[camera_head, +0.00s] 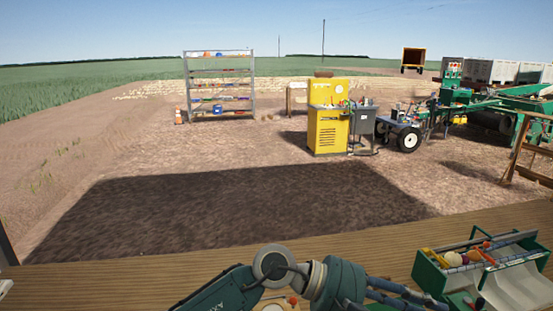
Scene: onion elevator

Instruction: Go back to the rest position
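Links of one of my arms, dark green with a grey round joint, cross the bottom edge of the head view. Cables run from them toward the right. No fingertips of either gripper can be made out. A wooden deck or tabletop (130,285) lies under the arm. A green and white tray-like unit (515,285) with several onion-like and orange pieces stands at the right end of the wood. I cannot tell whether my arm touches it.
Beyond the wood is bare ground with a large dark shadow. A yellow cabinet (327,130), a grey bin (364,121), a metal shelf rack (220,85) and green wheeled machinery (455,95) stand farther off. A wooden frame (527,150) stands at the right edge. The left of the wood looks mostly clear.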

